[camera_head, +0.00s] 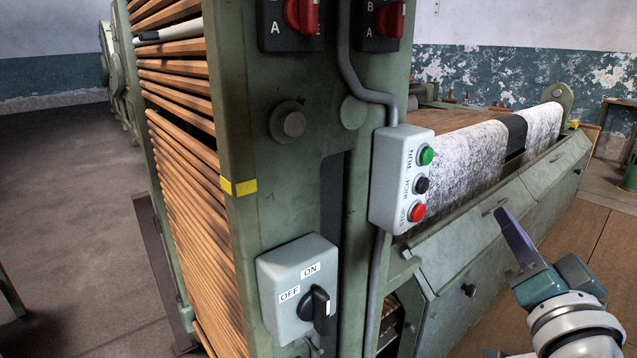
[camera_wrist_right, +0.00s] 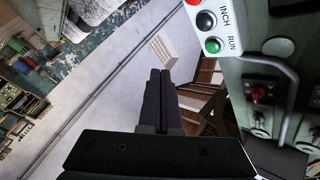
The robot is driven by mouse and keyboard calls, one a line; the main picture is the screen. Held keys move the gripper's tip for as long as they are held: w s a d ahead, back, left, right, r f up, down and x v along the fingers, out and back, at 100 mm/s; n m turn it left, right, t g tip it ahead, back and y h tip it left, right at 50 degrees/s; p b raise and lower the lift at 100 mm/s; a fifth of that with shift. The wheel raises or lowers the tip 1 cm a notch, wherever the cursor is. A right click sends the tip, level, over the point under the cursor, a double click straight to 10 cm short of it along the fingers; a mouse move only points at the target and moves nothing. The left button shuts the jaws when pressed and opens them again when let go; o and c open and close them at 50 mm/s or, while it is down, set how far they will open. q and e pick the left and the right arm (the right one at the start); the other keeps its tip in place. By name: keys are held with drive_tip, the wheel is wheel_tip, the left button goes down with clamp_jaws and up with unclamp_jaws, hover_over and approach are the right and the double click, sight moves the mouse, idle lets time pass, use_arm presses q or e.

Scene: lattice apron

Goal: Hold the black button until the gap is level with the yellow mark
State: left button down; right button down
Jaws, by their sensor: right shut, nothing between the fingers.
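The black button (camera_head: 421,185), labelled INCH, sits between a green RUN button and a red STOP button on a grey box (camera_head: 388,200). It also shows in the right wrist view (camera_wrist_right: 206,20). My right gripper (camera_head: 506,222) is shut and empty, right of the box and apart from the button. In the wrist view its fingertips (camera_wrist_right: 160,75) are left of and below the button. The wooden slat apron (camera_head: 190,210) shows a dark, wider gap (camera_head: 188,121) between slats. The gap is above the yellow mark (camera_head: 238,187) on the green frame post. My left gripper is not in view.
A grey OFF/ON switch box (camera_head: 298,285) with a black knob is below the yellow mark. Red rotary switches (camera_head: 302,15) are above. A conduit runs along the post. A green machine bed (camera_head: 470,260) with pale fibre sheet stands behind the button box.

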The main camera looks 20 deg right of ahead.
sight(422, 185)
drive_tip(key=shift+w, duration=0.1)
drive_tip(key=w+a+b, duration=0.2)
drive_tip(key=w, duration=0.6)
drive_tip(key=shift+w+a, duration=0.15)
drive_tip(key=shift+a, duration=0.1)
drive_tip(key=shift+b, duration=0.3)
idle(1.6)
drive_tip(key=shift+w+a, duration=0.15)
drive_tip(key=shift+w, duration=0.25)
drive_tip(key=shift+w+a, duration=0.15)
drive_tip(key=shift+w, duration=0.35)
idle(0.6)
idle(0.7)
drive_tip(key=shift+s+d+p, duration=0.3)
drive_tip(key=shift+s, duration=0.6)
